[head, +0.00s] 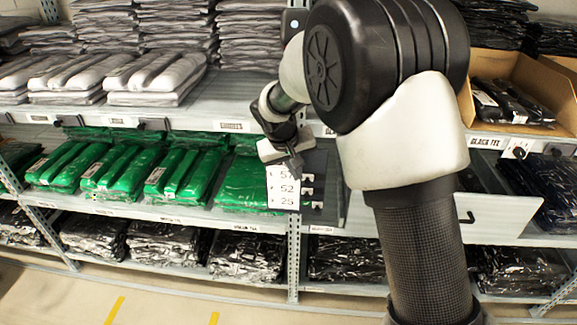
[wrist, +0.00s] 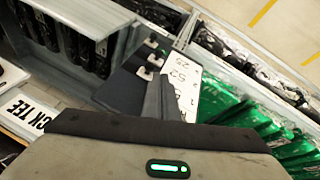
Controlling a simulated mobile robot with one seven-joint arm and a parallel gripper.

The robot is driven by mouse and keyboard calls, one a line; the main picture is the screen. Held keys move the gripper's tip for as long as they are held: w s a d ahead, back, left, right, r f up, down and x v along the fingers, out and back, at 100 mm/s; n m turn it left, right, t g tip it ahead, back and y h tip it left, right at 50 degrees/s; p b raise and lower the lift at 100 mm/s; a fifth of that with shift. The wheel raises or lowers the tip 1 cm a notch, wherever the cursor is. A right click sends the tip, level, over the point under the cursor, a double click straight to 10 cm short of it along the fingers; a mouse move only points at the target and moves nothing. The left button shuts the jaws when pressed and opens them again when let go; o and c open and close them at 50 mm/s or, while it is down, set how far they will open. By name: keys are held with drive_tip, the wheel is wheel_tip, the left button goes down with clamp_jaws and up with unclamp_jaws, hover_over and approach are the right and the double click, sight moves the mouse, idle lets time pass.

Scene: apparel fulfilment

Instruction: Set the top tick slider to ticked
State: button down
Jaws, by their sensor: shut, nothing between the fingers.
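A dark tick board (head: 318,165) hangs at the front of the middle shelf in the head view. Its white card (head: 282,190) shows numbers in rows, with small pale sliders to the right. The top slider (head: 308,177) and middle slider (head: 307,191) sit close to the card; the bottom slider (head: 318,205) is farther right. In the wrist view the top slider (wrist: 142,73) is the one nearest my gripper. My gripper (head: 294,172) is shut and empty, its fingers (wrist: 163,97) over the upper part of the board. I cannot tell whether they touch it.
Green bagged garments (head: 180,172) fill the shelf left of the board. A grey panel (head: 495,215) juts out at right, and a cardboard box (head: 530,75) with dark packs stands above it. Grey folded garments (head: 150,78) lie on the shelf above. Floor is clear in front.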

drive_tip(key=shift+w+d+f, duration=0.2)
drive_tip(key=shift+d+f, duration=0.5)
